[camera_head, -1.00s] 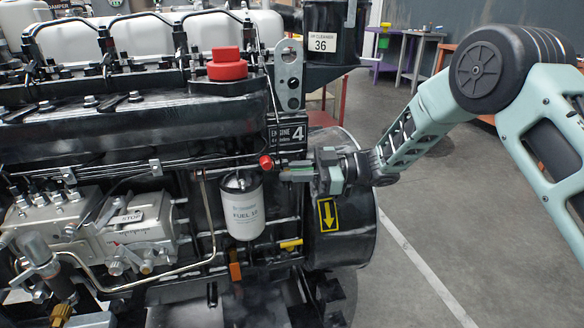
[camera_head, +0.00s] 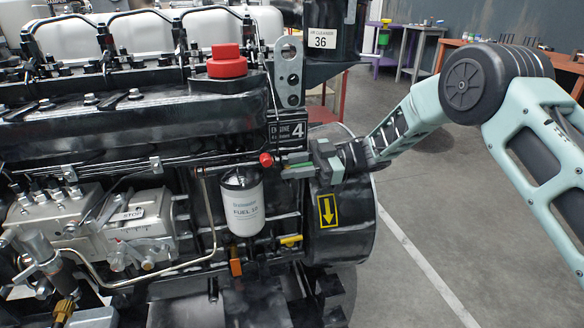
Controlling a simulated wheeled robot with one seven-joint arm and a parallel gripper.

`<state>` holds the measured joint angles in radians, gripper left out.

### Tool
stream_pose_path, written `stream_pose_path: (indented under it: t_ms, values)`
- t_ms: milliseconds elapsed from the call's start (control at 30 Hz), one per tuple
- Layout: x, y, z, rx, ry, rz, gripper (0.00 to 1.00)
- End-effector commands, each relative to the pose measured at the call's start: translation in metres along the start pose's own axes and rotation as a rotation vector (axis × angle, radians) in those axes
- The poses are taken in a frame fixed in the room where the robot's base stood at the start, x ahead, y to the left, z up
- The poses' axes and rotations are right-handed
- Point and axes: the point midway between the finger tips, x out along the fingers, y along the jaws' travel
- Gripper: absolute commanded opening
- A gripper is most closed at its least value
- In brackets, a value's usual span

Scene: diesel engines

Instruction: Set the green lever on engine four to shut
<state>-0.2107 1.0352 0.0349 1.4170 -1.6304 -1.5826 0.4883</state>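Engine four (camera_head: 120,116) fills the left of the view, with its "ENGINE 4" plate (camera_head: 288,132) near its right end. My gripper (camera_head: 287,171) is at that end, just below the plate and right of the white fuel filter (camera_head: 242,203). It points left, its fingertips close to the red knob (camera_head: 266,160). A small green strip (camera_head: 302,165), likely the green lever, shows at the fingers; most of it is hidden by them. I cannot tell whether the fingers are closed on it or only beside it.
A black cylinder with a yellow arrow label (camera_head: 327,211) lies below my gripper. A yellow handle (camera_head: 291,241) and an orange handle (camera_head: 236,262) sit lower on the engine. The floor (camera_head: 440,220) to the right is clear; workbenches stand behind.

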Motion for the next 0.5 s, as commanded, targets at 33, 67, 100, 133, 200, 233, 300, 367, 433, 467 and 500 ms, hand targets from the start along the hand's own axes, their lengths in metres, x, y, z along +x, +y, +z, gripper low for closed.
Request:
stream_pose_path:
  t_ms: [33, 67, 100, 133, 200, 233, 300, 367, 433, 467, 500]
  values:
    - [0.0, 0.0, 0.0, 0.001, 0.0, -0.001, 0.34]
    - [0.0, -0.001, 0.0, 0.001, 0.0, -0.001, 0.34]
    - [0.0, -0.001, 0.0, 0.002, 0.0, -0.002, 0.34]
    - [0.0, -0.001, 0.0, 0.002, 0.0, -0.002, 0.34]
    - [0.0, -0.001, 0.001, 0.003, 0.0, -0.003, 0.34]
    - [0.0, -0.001, 0.001, 0.003, 0.0, -0.003, 0.34]
    - [-0.003, -0.001, 0.001, 0.004, -0.001, -0.003, 0.34]
    - [-0.008, -0.001, 0.001, 0.004, -0.001, -0.002, 0.34]
    - [-0.018, -0.001, 0.001, 0.004, -0.001, -0.001, 0.34]
    - [-0.024, -0.001, 0.0, 0.004, -0.001, 0.0, 0.34]
    - [-0.032, -0.001, 0.001, 0.004, -0.002, 0.0, 0.34]
